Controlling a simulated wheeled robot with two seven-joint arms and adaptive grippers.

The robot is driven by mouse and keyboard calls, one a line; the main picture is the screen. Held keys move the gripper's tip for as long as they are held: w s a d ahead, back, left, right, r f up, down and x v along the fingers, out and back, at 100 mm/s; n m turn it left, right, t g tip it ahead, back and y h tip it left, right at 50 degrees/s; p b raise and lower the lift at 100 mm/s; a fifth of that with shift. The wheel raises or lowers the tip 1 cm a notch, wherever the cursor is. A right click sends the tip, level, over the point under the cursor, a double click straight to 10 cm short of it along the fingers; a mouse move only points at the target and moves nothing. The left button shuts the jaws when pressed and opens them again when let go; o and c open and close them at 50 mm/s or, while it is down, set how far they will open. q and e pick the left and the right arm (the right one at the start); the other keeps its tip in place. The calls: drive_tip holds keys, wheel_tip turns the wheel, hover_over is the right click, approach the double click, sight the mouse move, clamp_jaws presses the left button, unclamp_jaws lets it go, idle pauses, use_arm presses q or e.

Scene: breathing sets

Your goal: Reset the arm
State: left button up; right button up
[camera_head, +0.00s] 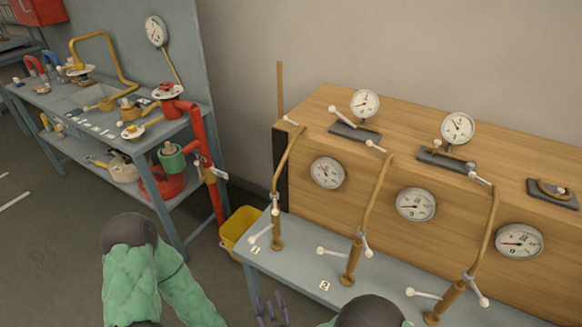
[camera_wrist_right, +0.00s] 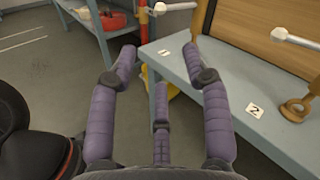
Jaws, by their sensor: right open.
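My right gripper (camera_head: 271,309) shows at the bottom edge of the head view, in front of the grey bench. In the right wrist view it (camera_wrist_right: 160,66) is open, its purple padded fingers spread with nothing between them. The right arm (camera_head: 368,312) shows as a dark joint and a bit of green sleeve at the bottom. My left arm (camera_head: 130,275) is bent, in a green padded sleeve, at the lower left; its gripper is out of view.
The grey bench (camera_head: 285,278) carries a wooden gauge panel (camera_head: 460,185), bent brass pipes and white-handled valves. A yellow bin (camera_head: 238,228) stands at its left end. A left workbench (camera_head: 62,105) holds tools and a red pipe (camera_head: 213,185). Floor between is partly clear.

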drive_tip(key=w+d+f+n+g+h+p, duration=0.35)
drive_tip(key=d+f+n+g, duration=0.5)
drive_tip(key=f+n, duration=0.3)
use_arm(q)
wheel_tip(320, 180, up, 6)
drive_tip(key=p, duration=0.2)
use_arm(e)
drive_tip(key=s+d+f+n+g+y, duration=0.1)
drive_tip(key=s+d+f+n+g, duration=0.1)
drive_tip(key=s+n, duration=0.4)
drive_tip(key=s+d+f+n+g, duration=0.2)
drive_tip(key=s+d+n+g, duration=0.3)
drive_tip(key=g, duration=0.1)
drive_tip(key=shift+s+n+y, duration=0.35)
drive_tip(key=shift+s, duration=0.05)
use_arm(q)
drive_tip(key=shift+c, duration=0.5)
drive_tip(key=shift+a+p, duration=0.1)
drive_tip(key=shift+p, duration=0.2)
use_arm(e)
drive_tip(key=shift+r, duration=0.1)
